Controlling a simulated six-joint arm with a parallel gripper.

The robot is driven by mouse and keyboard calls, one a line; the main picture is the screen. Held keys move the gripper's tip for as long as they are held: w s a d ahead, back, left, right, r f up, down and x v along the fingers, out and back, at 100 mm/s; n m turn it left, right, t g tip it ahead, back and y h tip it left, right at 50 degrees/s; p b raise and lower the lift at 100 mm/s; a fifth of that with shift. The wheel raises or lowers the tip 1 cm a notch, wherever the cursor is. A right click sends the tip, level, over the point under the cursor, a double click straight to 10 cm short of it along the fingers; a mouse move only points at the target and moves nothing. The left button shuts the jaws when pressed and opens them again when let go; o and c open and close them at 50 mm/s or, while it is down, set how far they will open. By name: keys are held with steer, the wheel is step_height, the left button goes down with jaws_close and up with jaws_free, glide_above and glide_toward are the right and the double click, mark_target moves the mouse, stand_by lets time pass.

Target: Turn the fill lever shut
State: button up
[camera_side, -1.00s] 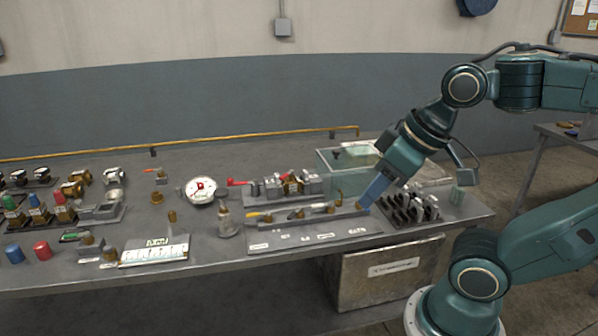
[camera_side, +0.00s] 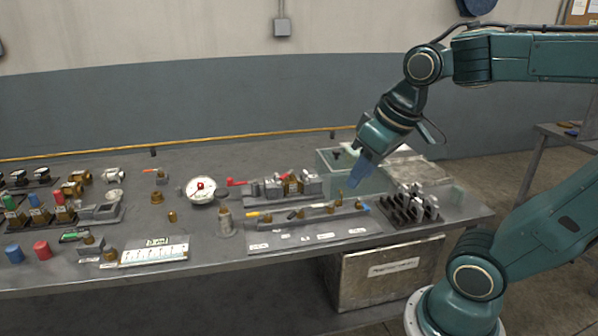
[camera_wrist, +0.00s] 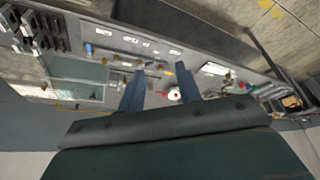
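Several small levers stand in a row on a labelled grey valve plate (camera_side: 312,238) at the right of the bench. They include a yellow-handled lever (camera_side: 258,214), a dark-handled lever (camera_side: 293,215) and a blue-handled lever (camera_side: 363,207). The labels are too small to read, so I cannot tell which is the fill lever. My gripper (camera_side: 350,187) hangs above the right part of this row, pointing down, apparently clear of it. In the wrist view its two blue fingers (camera_wrist: 160,85) are spread, with nothing between them. The yellow lever (camera_wrist: 168,73) shows beyond them.
Behind the row stand a red-handled valve assembly (camera_side: 283,188) and a clear tank (camera_side: 340,180). A dark slotted rack (camera_side: 410,208) is at the right. A dial gauge (camera_side: 200,190) and a metal bottle-shaped piece (camera_side: 225,223) stand to the left.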

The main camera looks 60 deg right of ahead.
steer(key=w+d+f+m+g, duration=0.2)
steer(key=w+d+m+g, duration=0.3)
steer(key=d, duration=0.6)
steer(key=m, duration=0.2)
glide_above(366, 206)
step_height(366, 206, down, 6)
steer(key=shift+a+f+y, duration=0.1)
steer(key=shift+y, duration=0.3)
steer(key=shift+f, duration=0.1)
step_height(366, 206, down, 14)
steer(key=shift+r, duration=0.25)
jaws_close()
